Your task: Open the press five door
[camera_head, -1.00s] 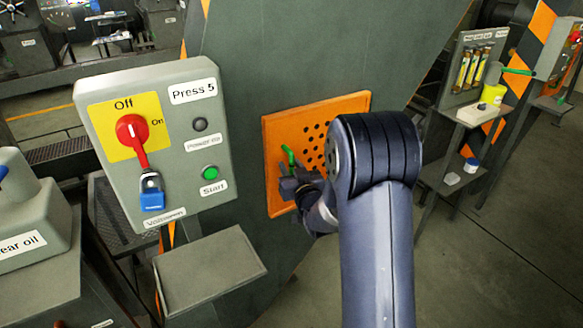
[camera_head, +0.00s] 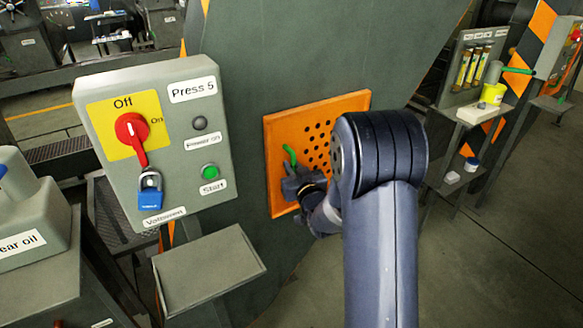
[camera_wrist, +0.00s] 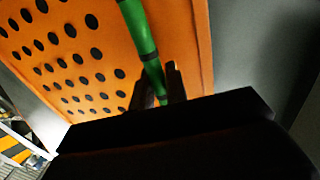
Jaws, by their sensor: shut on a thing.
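The press five door is an orange panel with round holes (camera_head: 345,105) on the dark green press body, right of the Press 5 control box. Its green handle (camera_head: 289,154) shows at the panel's left side. My gripper (camera_head: 296,182) is at the handle and my arm covers the panel's lower right part. In the wrist view, the green handle (camera_wrist: 140,35) runs down between the two dark fingers of my gripper (camera_wrist: 162,88), which are shut on it. The orange door (camera_wrist: 185,40) lies behind it, and its edge shows on the right. I cannot tell whether the door stands slightly ajar.
The Press 5 control box (camera_head: 150,140) has a red switch at Off with a blue padlock (camera_head: 150,198). A grey shelf (camera_head: 208,270) juts out below it. An oil can (camera_head: 30,215) stands at lower left. The floor at right (camera_head: 490,260) is clear.

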